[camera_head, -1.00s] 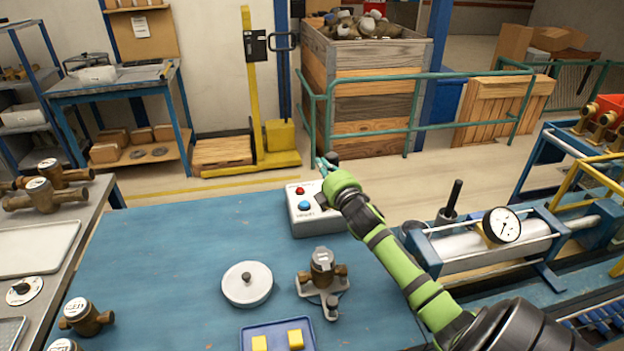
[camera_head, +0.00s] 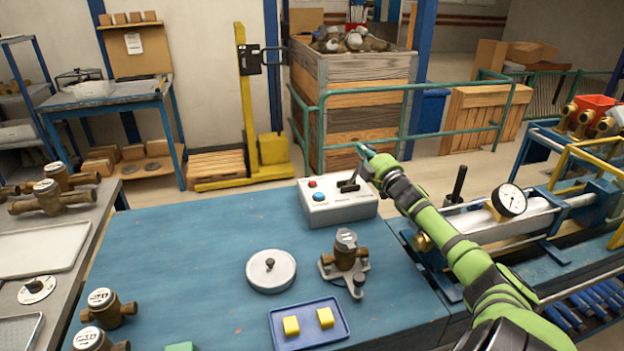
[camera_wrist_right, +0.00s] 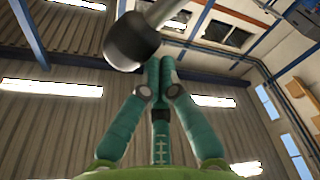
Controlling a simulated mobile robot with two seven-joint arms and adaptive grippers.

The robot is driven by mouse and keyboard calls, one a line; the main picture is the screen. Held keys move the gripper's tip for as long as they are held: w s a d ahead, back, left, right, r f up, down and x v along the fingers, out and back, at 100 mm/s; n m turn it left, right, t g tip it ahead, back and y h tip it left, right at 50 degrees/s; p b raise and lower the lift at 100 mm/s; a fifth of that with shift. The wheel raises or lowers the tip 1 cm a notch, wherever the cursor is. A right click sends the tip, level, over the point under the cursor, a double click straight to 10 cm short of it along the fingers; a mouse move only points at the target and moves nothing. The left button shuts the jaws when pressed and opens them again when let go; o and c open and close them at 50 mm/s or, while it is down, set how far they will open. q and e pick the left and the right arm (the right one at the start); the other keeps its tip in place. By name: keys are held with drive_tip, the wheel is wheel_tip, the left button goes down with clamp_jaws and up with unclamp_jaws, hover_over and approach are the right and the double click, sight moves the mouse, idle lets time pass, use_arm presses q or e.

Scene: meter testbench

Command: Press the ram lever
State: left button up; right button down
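A grey control box (camera_head: 337,208) with a red button, a blue button and a black lever (camera_head: 348,185) stands at the back of the blue bench. My right gripper (camera_head: 365,152) is at the box's far right, just above and behind the lever. In the right wrist view its teal fingers (camera_wrist_right: 160,66) meet at their tips with nothing between them. A black knob on a grey rod (camera_wrist_right: 131,41) is close by, left of the fingertips; whether they touch, I cannot tell. My left gripper is out of view.
Right of the bench is a ram cylinder with a dial gauge (camera_head: 510,200) and an upright black handle (camera_head: 458,185). On the bench are a round white lid (camera_head: 271,271), a brass meter on a stand (camera_head: 345,252) and a blue tray (camera_head: 309,337) with yellow blocks. The bench's left middle is clear.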

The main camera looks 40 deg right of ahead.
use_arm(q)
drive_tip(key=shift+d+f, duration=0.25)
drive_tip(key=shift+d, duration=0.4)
use_arm(e)
drive_tip(key=shift+d+m, duration=0.2)
drive_tip(key=shift+m, duration=0.1)
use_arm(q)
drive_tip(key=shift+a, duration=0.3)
use_arm(e)
wheel_tip(320, 180, up, 10)
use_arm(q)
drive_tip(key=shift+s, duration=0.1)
use_arm(e)
drive_tip(key=shift+f, duration=0.1)
